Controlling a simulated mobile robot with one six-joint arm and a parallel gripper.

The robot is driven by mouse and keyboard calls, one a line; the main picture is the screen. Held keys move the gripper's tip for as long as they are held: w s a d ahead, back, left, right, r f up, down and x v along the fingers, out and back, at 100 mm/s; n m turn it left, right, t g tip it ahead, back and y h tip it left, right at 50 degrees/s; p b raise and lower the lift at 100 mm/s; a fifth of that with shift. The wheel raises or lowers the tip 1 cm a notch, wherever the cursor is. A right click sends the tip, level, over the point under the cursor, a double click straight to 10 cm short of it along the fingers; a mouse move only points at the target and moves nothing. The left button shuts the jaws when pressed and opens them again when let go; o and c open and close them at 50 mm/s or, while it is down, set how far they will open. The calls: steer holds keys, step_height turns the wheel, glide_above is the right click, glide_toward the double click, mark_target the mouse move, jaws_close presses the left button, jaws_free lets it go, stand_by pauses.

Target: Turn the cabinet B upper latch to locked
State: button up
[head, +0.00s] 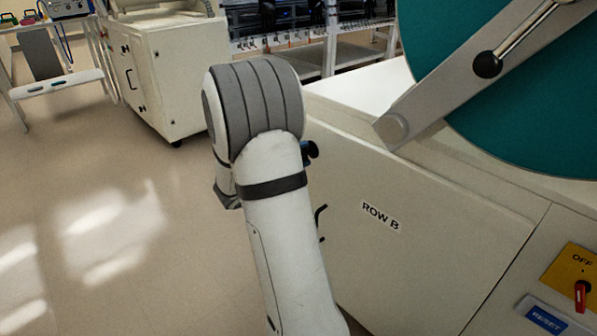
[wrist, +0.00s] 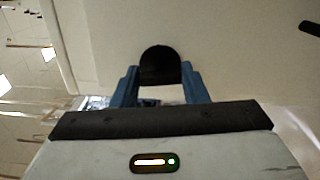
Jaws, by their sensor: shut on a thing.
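The cabinet marked ROW B (head: 440,228) has a pale door facing my arm. In the wrist view, the two blue fingers of my gripper (wrist: 158,82) are shut on a black, round-ended latch (wrist: 159,62) against a pale panel. In the head view, a dark knob (head: 311,149) shows just past the right side of my arm, at the door's upper left; this looks like the same latch. My arm hides most of the gripper there. I cannot tell whether the latch points to locked or unlocked.
A black door handle (head: 321,222) sits lower, partly behind my arm. A large teal disc with a metal arm (head: 470,75) is above the cabinet. A yellow OFF panel (head: 575,272) with a red switch is at right. Open floor (head: 90,220) lies left.

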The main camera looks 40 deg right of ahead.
steer(key=shift+s+f+m+b, duration=0.1)
steer(key=shift+f+m+b, duration=0.15)
steer(key=shift+m+b, duration=0.8)
steer(key=shift+r+b, duration=0.1)
steer(key=shift+b, duration=0.2)
steer(key=o, duration=1)
steer(key=shift+r, duration=0.1)
steer(key=a, duration=0.2)
steer(key=a+p, duration=0.1)
steer(key=a, duration=0.2)
steer(key=a+p, duration=0.1)
steer(key=a, duration=0.1)
steer(key=shift+s+a, duration=0.25)
steer(key=shift+a, duration=0.1)
